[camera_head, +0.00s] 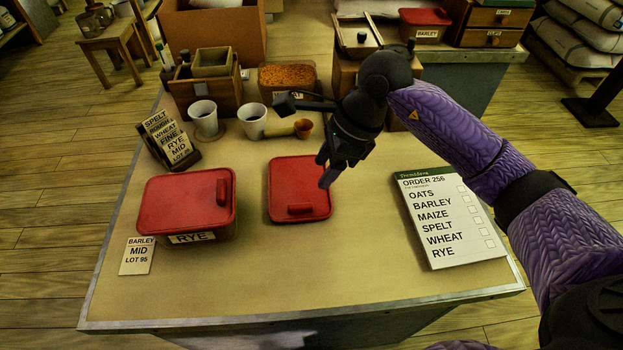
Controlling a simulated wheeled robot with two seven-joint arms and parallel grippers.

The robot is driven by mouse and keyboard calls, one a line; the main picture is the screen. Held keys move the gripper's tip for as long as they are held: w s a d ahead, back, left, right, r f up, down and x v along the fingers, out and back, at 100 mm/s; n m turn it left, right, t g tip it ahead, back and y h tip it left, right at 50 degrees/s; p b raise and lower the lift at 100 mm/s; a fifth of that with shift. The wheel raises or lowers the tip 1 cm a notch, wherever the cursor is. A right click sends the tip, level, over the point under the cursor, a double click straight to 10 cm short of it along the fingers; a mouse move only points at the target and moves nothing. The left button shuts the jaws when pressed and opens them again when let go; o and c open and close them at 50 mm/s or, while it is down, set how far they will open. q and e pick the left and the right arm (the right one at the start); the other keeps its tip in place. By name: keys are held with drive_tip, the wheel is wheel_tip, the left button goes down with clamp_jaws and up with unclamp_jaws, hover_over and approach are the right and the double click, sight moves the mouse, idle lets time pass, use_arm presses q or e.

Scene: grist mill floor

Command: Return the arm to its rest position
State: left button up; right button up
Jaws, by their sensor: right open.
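My right gripper (326,170) hangs above the table near the right edge of a flat red lid (292,181). Its fingers point down, and it is open with nothing seen between them. My purple right arm comes in from the right side. The flat red lid lies in the middle of the table, apart from a bin labelled RYE (195,237). That bin stands to its left with a red lid (185,198) on it. My left gripper does not show.
An order card (441,220) lies at right, and a BARLEY card (137,256) at left front. A card holder (171,141), two white cups (204,118) (252,121), a wooden scoop (302,128) and a bin of orange grain (288,77) stand behind. The table's front is clear.

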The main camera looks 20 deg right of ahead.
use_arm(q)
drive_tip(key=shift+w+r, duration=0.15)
use_arm(e)
drive_tip(key=shift+d+r, duration=0.25)
drive_tip(key=shift+r, duration=0.3)
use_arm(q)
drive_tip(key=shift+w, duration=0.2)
